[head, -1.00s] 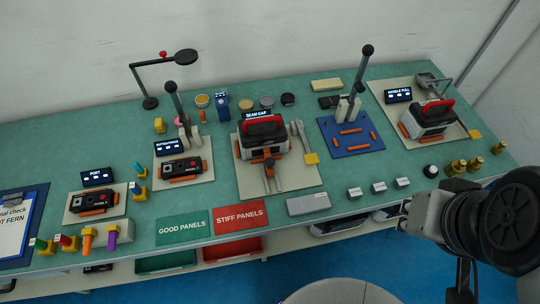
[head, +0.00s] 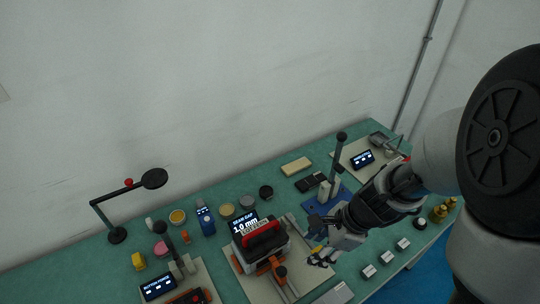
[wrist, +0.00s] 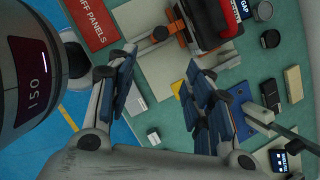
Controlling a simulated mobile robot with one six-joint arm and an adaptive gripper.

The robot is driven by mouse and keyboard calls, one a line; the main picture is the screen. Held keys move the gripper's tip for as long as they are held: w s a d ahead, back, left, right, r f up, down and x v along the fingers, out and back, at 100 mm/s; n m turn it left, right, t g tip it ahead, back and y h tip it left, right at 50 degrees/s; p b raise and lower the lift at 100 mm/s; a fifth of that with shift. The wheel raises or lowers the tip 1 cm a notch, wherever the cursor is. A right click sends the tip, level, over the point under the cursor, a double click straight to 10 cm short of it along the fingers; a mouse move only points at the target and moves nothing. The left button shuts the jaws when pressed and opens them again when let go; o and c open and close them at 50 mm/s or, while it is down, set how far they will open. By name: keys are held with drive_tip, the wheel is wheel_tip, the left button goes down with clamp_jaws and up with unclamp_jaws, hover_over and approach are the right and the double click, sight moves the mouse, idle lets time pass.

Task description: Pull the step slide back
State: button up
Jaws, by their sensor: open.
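The seam gap station (head: 232,266) is a pale board carrying a black and grey unit with a red handle (head: 262,238). Its display (head: 244,223) reads 1.0 mm, with a smaller line below. What looks like the step slide (head: 279,272), a grey bar with orange parts, runs out of the unit's front; its orange part also shows in the wrist view (wrist: 174,26). My gripper (head: 319,257) is open and empty, above the bench just right of the station. In the wrist view my gripper (wrist: 157,68) has its blue-padded fingers apart, with the slide beyond the fingertips.
A blue board (head: 316,207) with an upright black-knobbed lever (head: 339,160) stands behind my gripper. Several small labelled blocks (head: 386,257) sit along the front edge. A red stiff panels mat (wrist: 92,22) shows in the wrist view.

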sight(283, 271)
drive_tip(key=shift+m, duration=0.7)
drive_tip(key=b+x, duration=0.9)
drive_tip(key=x, duration=1)
drive_tip(key=shift+c, duration=0.4)
clamp_jaws()
